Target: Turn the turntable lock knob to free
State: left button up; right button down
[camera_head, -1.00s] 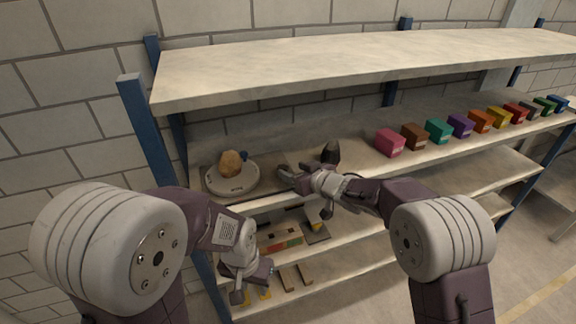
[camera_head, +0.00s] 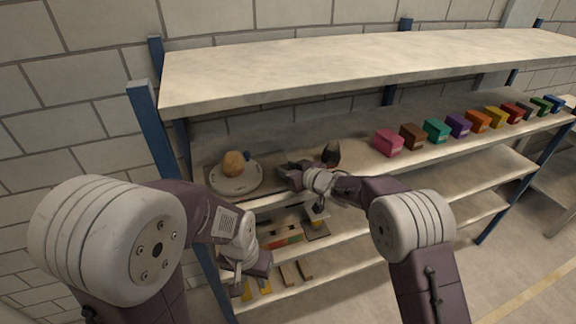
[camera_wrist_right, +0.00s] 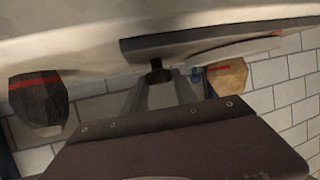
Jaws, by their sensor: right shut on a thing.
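The turntable (camera_head: 237,182) is a pale round disc on a dark base plate at the left of the middle shelf. A brown stone (camera_head: 235,163) sits on it, with a small blue part beside the stone. My right gripper (camera_head: 286,174) is at the right end of the base plate. In the right wrist view, which looks upside down, its fingers (camera_wrist_right: 160,82) are shut on a small dark knob (camera_wrist_right: 155,70) at the plate. The knob's setting cannot be read. My left gripper (camera_head: 240,280) hangs low by the lower shelf, away from the turntable; its jaws are unclear.
A dark stone (camera_head: 331,153) stands right of my right gripper; in the right wrist view it has a red band (camera_wrist_right: 38,100). Several coloured boxes (camera_head: 389,142) line the shelf farther right. The upper shelf (camera_head: 350,65) overhangs. Lower shelves hold small items.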

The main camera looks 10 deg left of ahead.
jog(key=shift+w+r+n+g+y+p, duration=0.15)
jog(key=shift+r+n+g+y+p, duration=0.35)
jog(key=shift+p, duration=1.25)
jog(key=shift+w+r+n+g+y+p, duration=0.25)
jog(key=shift+n+g+p, duration=0.35)
jog(key=shift+p, duration=1.1)
jog(key=shift+s+d+f, duration=0.1)
jog(key=shift+f, duration=0.2)
jog(key=shift+f+n, duration=0.2)
jog(key=shift+n, duration=0.1)
jog(key=c, duration=1.2)
grip_release()
jog(key=shift+o, duration=1)
jog(key=shift+f, duration=0.15)
